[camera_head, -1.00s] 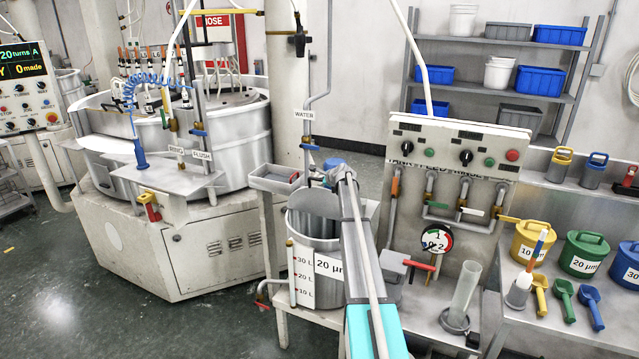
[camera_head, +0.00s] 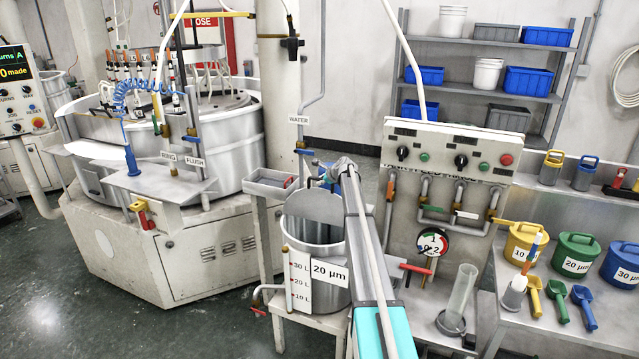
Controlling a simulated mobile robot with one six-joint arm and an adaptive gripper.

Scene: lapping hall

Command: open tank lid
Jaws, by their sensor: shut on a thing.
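The tank (camera_head: 300,292) is a grey metal drum labelled 20 µm, with a litre scale on its side. Its lid (camera_head: 312,206) is a grey plate standing tilted up at the back of the mouth. The dark inside of the tank shows below and in front of it. My arm reaches in from the bottom, in front of the tank's right side. My gripper (camera_head: 319,181), small and partly hidden by my wrist, is at the lid's upper edge, shut on the lid. The exact grip is hidden.
A feed panel (camera_head: 447,147) with pipes and a gauge (camera_head: 432,243) stands right of my arm. A water pipe (camera_head: 303,105) comes down behind the tank. A grey tray (camera_head: 268,186) is to its left. A clear cylinder (camera_head: 462,298) stands at right front.

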